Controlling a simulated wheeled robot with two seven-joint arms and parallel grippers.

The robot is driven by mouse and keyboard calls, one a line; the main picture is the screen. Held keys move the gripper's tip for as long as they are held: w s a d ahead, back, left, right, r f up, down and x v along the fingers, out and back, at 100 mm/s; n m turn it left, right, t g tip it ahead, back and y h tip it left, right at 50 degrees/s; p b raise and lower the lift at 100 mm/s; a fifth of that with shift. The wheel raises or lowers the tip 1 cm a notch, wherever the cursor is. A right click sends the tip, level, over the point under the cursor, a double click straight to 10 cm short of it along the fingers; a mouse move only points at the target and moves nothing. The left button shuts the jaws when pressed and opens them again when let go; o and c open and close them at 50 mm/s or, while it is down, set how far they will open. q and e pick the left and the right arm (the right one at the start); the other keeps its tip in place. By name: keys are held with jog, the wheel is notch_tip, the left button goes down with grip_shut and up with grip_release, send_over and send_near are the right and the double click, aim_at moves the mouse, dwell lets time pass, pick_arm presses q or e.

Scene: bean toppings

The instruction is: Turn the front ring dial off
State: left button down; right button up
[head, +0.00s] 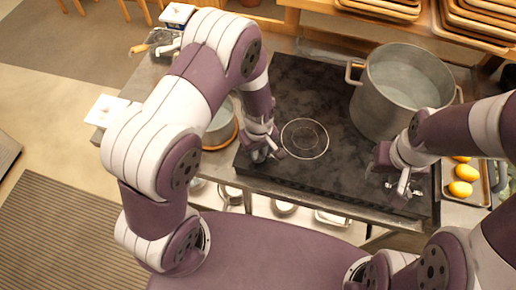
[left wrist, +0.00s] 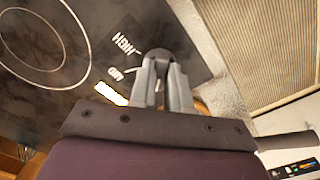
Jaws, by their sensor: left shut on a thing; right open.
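The stove's black cooktop (head: 325,95) has a ring (head: 304,138) marked on it, which also shows in the left wrist view (left wrist: 85,55). In the left wrist view a dark round dial (left wrist: 180,47) sits by the printed words HIGH and MID. My left gripper (left wrist: 166,66) is at this dial, with its fingers shut on it; they hide part of it. In the head view my left gripper (head: 263,155) is at the cooktop's front left, and the dial is hard to make out. My right gripper (head: 402,186) is open and empty above the front right of the cooktop.
A large metal pot (head: 398,90) stands at the cooktop's back right. A smaller pot (head: 220,125) stands left of the cooktop, behind my left arm. A tray with yellow fruit (head: 460,188) lies at the right. The cooktop's middle is clear.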

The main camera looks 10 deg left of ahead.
aim_at(260, 153)
pick_arm(q)
jog(key=n, duration=0.5)
jog(key=shift+w, duration=0.1)
jog(key=shift+n, duration=0.3)
dwell(0.4)
jog(key=c, duration=1.1)
grip_release()
jog(key=shift+d, duration=0.1)
jog(key=shift+r, duration=0.25)
notch_tip(260, 153, up, 12)
jog(key=shift+r+b, duration=0.15)
jog(key=shift+b, duration=0.9)
